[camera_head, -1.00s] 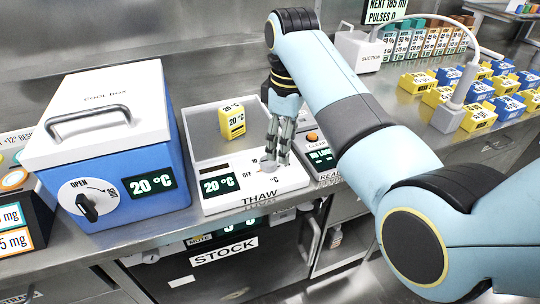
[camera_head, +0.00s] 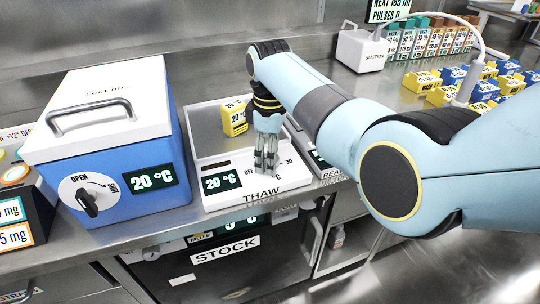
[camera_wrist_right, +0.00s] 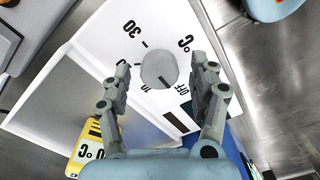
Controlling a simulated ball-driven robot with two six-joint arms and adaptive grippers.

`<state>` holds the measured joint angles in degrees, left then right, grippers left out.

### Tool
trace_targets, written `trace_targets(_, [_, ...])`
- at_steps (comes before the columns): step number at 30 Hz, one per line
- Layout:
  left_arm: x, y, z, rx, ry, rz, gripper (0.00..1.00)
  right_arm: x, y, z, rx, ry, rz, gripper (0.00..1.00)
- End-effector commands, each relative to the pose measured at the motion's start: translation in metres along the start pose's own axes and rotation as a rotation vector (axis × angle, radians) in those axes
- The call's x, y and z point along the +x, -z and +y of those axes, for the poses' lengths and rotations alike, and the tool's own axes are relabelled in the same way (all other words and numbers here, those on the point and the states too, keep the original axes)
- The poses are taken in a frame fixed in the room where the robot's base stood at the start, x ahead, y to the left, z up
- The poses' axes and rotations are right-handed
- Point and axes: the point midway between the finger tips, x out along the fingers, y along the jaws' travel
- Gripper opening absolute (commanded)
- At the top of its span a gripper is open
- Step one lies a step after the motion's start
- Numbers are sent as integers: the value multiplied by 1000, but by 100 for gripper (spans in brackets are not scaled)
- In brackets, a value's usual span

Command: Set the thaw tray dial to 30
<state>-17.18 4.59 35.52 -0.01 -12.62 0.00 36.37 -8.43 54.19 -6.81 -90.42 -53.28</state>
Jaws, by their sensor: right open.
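The white thaw tray (camera_head: 203,203) stands on the steel counter, with THAW on its front and a display (camera_head: 221,182) reading 20 °C. Its round grey dial (camera_wrist_right: 158,68) shows in the wrist view, with OFF, 10 and 30 marked around it. A dark line on the dial points roughly to the OFF and 10 side; its exact setting is hard to tell. My right gripper (camera_head: 265,163) points down over the dial and hides it in the head view. In the wrist view the right gripper (camera_wrist_right: 163,78) is open, its fingers apart on either side of the dial. My left gripper is out of view.
A yellow 20 °C block (camera_head: 235,121) sits in the tray's back part. A blue cool box (camera_head: 120,150) stands close on the left. A suction unit (camera_head: 361,51) and several yellow and blue blocks (camera_head: 445,95) are on the right.

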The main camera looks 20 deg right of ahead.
Motion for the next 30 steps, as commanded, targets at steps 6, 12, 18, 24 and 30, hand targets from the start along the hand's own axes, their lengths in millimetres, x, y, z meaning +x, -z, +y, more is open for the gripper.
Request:
trace_targets(6, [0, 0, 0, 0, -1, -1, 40, 2, 0, 0, 1, -1, 1, 61])
trace_targets(12, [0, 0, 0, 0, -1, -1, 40, 2, 0, 0, 1, -1, 1, 46])
trace_targets(18, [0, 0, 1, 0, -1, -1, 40, 2, 0, 0, 1, -1, 0, 20])
trace_targets(24, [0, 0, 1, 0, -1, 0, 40, 2, 0, 0, 2, -1, 0, 6])
trace_targets(30, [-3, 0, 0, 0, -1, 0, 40, 1, 0, 0, 33, -1, 0, 6])
